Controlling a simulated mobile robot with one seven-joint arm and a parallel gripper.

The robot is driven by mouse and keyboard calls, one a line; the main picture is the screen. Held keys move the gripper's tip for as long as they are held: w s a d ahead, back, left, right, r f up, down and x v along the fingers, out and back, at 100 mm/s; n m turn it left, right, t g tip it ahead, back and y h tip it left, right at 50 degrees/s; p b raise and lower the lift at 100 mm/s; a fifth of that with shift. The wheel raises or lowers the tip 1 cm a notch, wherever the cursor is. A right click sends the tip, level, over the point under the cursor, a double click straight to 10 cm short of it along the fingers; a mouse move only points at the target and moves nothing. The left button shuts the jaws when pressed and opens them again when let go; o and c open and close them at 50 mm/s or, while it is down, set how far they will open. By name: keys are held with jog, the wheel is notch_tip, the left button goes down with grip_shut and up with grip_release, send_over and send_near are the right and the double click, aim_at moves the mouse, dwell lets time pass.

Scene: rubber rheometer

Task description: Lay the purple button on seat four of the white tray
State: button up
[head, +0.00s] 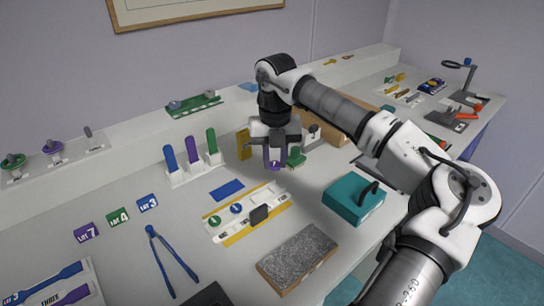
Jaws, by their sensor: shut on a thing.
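The white tray (276,200) lies on the bench in the middle of the head view, with yellow strips along its sides. A green button (214,221) and a blue button (236,209) sit in its left part. My gripper (273,163) points down above and behind the tray's right end. It is shut on the purple button (274,164), which is held clear of the tray. The seat numbers are too small to read.
Blue, purple and green upright pieces stand in a white rack (178,181) behind left. A small green object (296,158) is close right of my gripper. A teal box (354,200) is to the right; a grey speckled slab (298,257) and blue tongs (170,260) lie in front.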

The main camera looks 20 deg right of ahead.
aim_at(274, 189)
jog(key=shift+f+b, duration=2.2)
jog(key=shift+f, duration=0.5)
jog(key=shift+f+b, duration=0.55)
jog(key=shift+f, duration=0.2)
jog(key=o, duration=0.9)
jog(key=shift+o, duration=0.2)
notch_tip(274, 189, up, 14)
jog(key=shift+b, duration=0.35)
jog(key=shift+f, duration=0.1)
